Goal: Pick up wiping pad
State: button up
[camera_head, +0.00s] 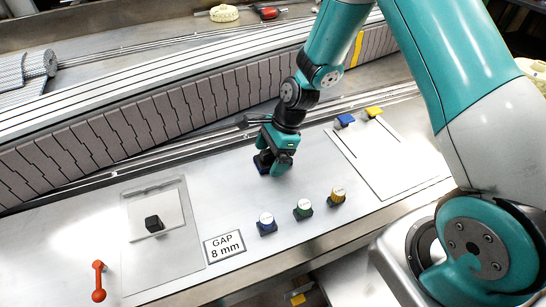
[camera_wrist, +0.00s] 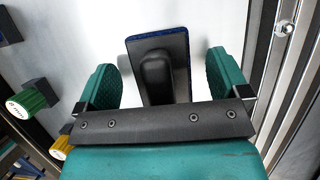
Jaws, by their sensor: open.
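The wiping pad (camera_wrist: 181,43) has a flat dark base with a blue edge and a black raised handle (camera_wrist: 155,75). In the wrist view it lies on the pale plate with its handle between my two green fingers. My gripper (camera_wrist: 159,62) is open, with a visible gap on each side of the handle. In the head view my gripper (camera_head: 276,160) is low over the plate, and a dark blue part of the pad (camera_head: 262,164) shows at its left. The rest of the pad is hidden by the gripper there.
Blue (camera_head: 267,224), green (camera_head: 302,209) and yellow (camera_head: 337,196) capped knobs stand in front. A black block (camera_head: 154,224) sits at left, with a red-orange handle (camera_head: 98,281) nearer. Small blue (camera_head: 345,120) and yellow (camera_head: 373,111) pieces stand at back right. The conveyor (camera_head: 130,128) runs behind.

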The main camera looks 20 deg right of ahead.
jog(key=shift+c, duration=0.2)
jog(key=c, duration=1)
jog(key=shift+c, duration=0.3)
notch_tip(320, 180, up, 20)
jog(key=p, duration=0.1)
jog(key=shift+p, duration=0.35)
